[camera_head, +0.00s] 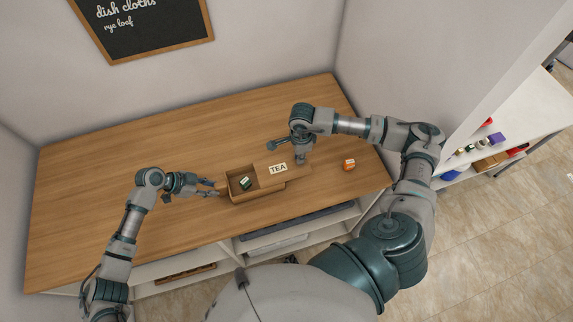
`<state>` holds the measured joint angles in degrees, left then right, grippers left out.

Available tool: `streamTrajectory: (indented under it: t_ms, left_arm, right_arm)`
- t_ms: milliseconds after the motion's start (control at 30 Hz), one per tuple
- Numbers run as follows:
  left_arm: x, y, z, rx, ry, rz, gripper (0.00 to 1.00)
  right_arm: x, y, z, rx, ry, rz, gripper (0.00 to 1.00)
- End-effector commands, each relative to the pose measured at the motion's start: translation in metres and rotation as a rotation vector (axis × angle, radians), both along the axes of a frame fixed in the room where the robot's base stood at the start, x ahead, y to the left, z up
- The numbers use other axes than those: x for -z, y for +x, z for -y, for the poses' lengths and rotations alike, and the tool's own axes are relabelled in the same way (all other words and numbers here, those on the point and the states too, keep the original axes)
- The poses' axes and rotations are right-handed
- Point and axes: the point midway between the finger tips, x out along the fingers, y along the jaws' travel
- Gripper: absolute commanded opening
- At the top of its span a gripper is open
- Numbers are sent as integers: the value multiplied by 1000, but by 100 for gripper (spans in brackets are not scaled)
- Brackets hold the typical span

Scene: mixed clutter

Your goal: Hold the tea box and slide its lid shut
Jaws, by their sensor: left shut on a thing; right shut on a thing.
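The wooden tea box (262,196) stands near the front edge of the table. Its left part is uncovered, and a small green-and-white packet (245,183) lies inside. The wooden lid (296,172), with a white TEA label, covers the right part and sticks out past the box's right end. My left gripper (217,188) is shut on the box at its left end. My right gripper (302,162) comes down from above and is shut on the lid to the right of the label. Its fingertips are small and partly hidden.
A small orange item (349,165) stands on the wooden table (120,165) right of the lid. The table is clear behind and to the left. Shelves lie below the front edge. A chalkboard (145,25) hangs on the back wall; a wall closes the right side.

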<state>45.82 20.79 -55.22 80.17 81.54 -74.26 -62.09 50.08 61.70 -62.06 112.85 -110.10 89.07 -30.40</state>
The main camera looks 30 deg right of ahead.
Motion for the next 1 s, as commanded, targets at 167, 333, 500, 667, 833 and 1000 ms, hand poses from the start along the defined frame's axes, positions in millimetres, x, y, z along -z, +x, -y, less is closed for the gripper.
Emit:
streamTrajectory:
  t_ms: [167, 333, 500, 667, 833, 1000]
  left_arm:
    - [1, -1, 0, 1, 0, -1, 0]
    - [1, -1, 0, 1, 0, -1, 0]
    - [1, -1, 0, 1, 0, -1, 0]
    - [1, -1, 0, 1, 0, -1, 0]
    - [1, -1, 0, 1, 0, -1, 0]
    - [1, -1, 1, 1, 0, -1, 0]
  right_arm:
    - [0, 2, -11, -4, 6, 2, 0]
    - [-1, 4, -19, -3, 5, 2, 0]
    - [-1, 6, -28, -4, 5, 3, 0]
    - [-1, 8, -36, -3, 5, 3, 0]
    - [-1, 10, -44, -3, 5, 2, 0]
    - [-1, 12, -52, -2, 6, 2, 0]
